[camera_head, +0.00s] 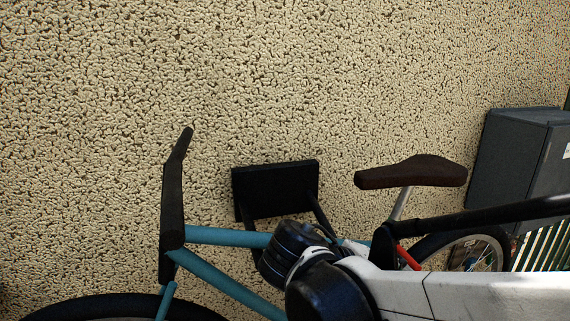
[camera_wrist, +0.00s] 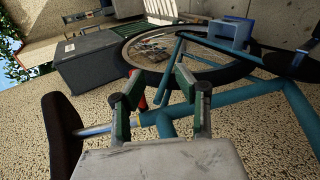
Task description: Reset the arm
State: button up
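My gripper (camera_wrist: 158,80) shows in the wrist view with its two green-and-black fingers spread apart. It is open, and I see nothing held between the fingers. Beyond and beside the fingers is a teal bicycle (camera_wrist: 245,90); I cannot tell whether the fingers touch it. In the head view, my white and black arm reaches in from the lower right across the bicycle (camera_head: 222,237). My gripper cannot be made out in the head view. No door can be made out in either view.
A brown saddle (camera_head: 412,173) stands right of centre. A black panel (camera_head: 277,188) is near the rough beige wall (camera_head: 300,70). A dark grey box (camera_head: 515,155) stands at the right. In the wrist view, a blue object (camera_wrist: 230,30) is beyond the wheel (camera_wrist: 140,58).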

jog(key=s+m+t+y+p, duration=0.3)
jog(key=s+y, duration=0.3)
jog(key=y, duration=0.5)
jog(key=shift+f+m+p, duration=0.2)
jog(key=shift+m+p, duration=0.1)
jog(key=shift+m, duration=0.4)
